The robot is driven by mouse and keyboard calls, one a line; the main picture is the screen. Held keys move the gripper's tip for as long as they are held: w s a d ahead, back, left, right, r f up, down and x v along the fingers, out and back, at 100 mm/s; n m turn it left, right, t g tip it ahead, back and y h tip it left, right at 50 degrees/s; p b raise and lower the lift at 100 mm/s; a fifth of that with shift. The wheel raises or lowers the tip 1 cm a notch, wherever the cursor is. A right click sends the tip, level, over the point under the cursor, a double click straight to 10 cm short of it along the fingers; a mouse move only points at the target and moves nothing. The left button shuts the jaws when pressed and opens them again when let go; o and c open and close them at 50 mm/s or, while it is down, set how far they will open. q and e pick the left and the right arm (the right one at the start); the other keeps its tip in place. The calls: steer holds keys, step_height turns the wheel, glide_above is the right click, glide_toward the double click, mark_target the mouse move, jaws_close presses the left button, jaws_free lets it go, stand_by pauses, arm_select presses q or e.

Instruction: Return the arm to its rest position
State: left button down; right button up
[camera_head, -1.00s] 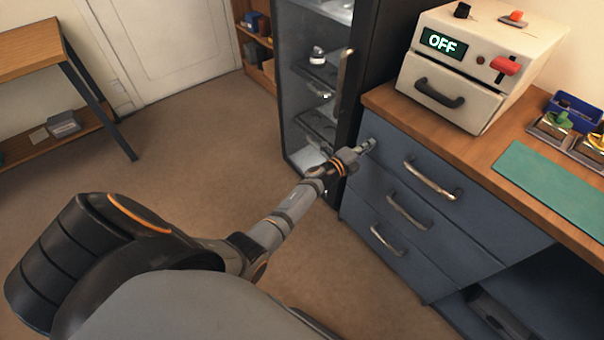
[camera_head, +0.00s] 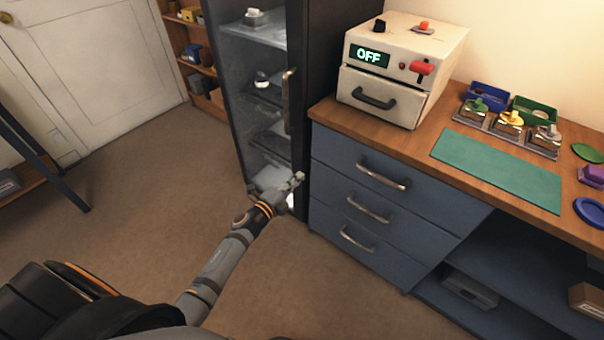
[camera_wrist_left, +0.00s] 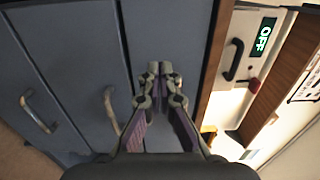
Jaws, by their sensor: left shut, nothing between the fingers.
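My left gripper (camera_head: 295,182) is at the end of my arm, which reaches up from the lower left in the head view. It is in front of the glass cabinet's lower right edge, left of the blue drawer unit (camera_head: 380,232). In the left wrist view its fingers (camera_wrist_left: 160,70) are together with nothing between them, and the drawer fronts (camera_wrist_left: 70,60) lie beyond. My right gripper is not in view.
A white box reading OFF (camera_head: 400,70) stands on the wooden counter (camera_head: 330,112). A green mat (camera_head: 497,170) and several trays and small parts lie to its right. The tall cabinet (camera_head: 310,60) stands left of the drawers. Open carpet (camera_head: 150,180) lies left of the arm.

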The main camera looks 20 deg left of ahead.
arm_select(q)
steer(key=shift+w+f, duration=0.15)
steer(key=s+a+f+n+g+y, duration=0.2)
steer(key=s+a+f+n, duration=0.15)
steer(key=f, duration=0.65)
steer(key=s+a+f+n+g+y, duration=0.25)
steer(key=s+f+n, duration=0.25)
steer(key=f, duration=0.4)
steer(key=s+a+f+n+g+y, duration=0.2)
steer(key=s+f+n+g, duration=0.55)
steer(key=s+f, duration=1.3)
steer(key=s+d+f+n+g, duration=0.1)
steer(key=s+f+n+g, duration=0.15)
steer(key=s, duration=0.75)
steer(key=s+d+f+n+g, duration=0.1)
steer(key=s+n, duration=0.2)
steer(key=s, duration=0.6)
step_height(320, 180, up, 12)
steer(key=p, duration=1.3)
steer(key=shift+s+a+r, duration=0.15)
steer(key=shift+s+r, duration=0.1)
steer(key=shift+s, duration=0.15)
steer(key=shift+g, duration=0.25)
